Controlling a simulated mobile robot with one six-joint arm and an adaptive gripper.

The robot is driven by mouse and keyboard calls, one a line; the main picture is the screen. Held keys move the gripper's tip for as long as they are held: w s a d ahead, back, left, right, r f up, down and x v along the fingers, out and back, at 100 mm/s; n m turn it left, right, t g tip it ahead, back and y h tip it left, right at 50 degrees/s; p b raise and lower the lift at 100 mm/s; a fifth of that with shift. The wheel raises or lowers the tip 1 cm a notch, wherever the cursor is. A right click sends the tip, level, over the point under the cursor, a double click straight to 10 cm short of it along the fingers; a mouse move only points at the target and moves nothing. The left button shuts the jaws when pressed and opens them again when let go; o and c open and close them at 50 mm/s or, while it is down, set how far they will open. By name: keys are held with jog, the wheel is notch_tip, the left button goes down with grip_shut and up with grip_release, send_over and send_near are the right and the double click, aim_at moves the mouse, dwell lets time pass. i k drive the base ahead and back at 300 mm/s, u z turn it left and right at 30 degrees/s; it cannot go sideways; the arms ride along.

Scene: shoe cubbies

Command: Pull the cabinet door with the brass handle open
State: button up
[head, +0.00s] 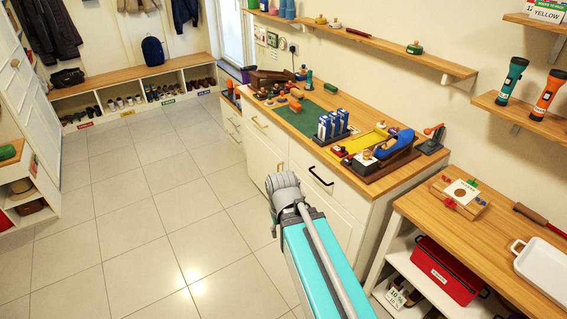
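The white cabinet (262,150) stands under the wooden workbench top along the right wall. A brass handle (259,122) is on its left upper front. A black handle (320,177) is on the front to the right. A small handle (279,167) shows lower, near the seam between the fronts; its colour is hard to tell. The cabinet fronts that I can see look shut. My teal arm with its grey joint rises from the bottom and covers part of the right front. My gripper does not show clearly; the arm hides that area.
The tiled floor (165,215) left of the cabinet is clear. The bench top (300,130) carries a green mat, blue-and-white boxes and a blue plane. A lower wooden shelf unit (420,215) with a red toolbox (445,270) stands at right. A low shoe bench (135,75) lines the back.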

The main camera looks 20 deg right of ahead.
aim_at(264, 158)
jog(key=z, duration=0.25)
jog(key=i, duration=1.05)
jog(key=z, duration=0.35)
